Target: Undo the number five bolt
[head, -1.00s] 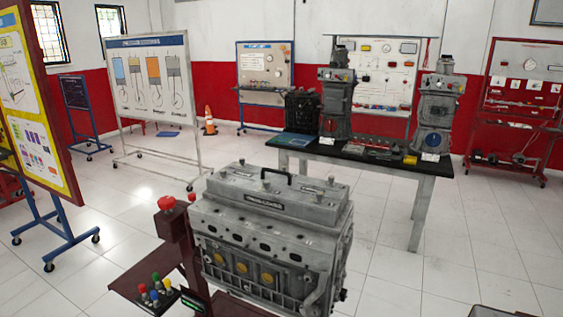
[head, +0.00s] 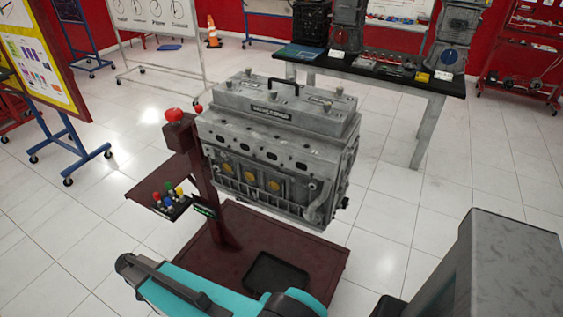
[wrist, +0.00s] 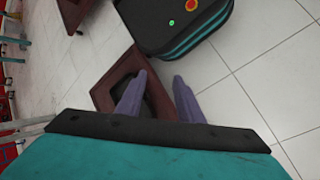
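The grey engine block (head: 270,150) stands on a maroon stand (head: 225,235) in the middle of the head view. Its raised top cover (head: 285,112) has a black handle (head: 284,84) and several small bolt-like knobs, one of them at the cover's right end (head: 340,91). No bolt numbers can be read, so I cannot tell which is number five. In the wrist view my gripper (wrist: 158,85) has its two purple-grey fingers apart with nothing between them. It points down over the maroon stand base (wrist: 113,85), away from the bolts. The engine's top is not visible there.
A control tray with coloured buttons (head: 172,203) and a red knob (head: 174,116) sit left of the engine. A black tray (head: 276,274) lies on the stand's base. A workbench (head: 400,75) stands behind.

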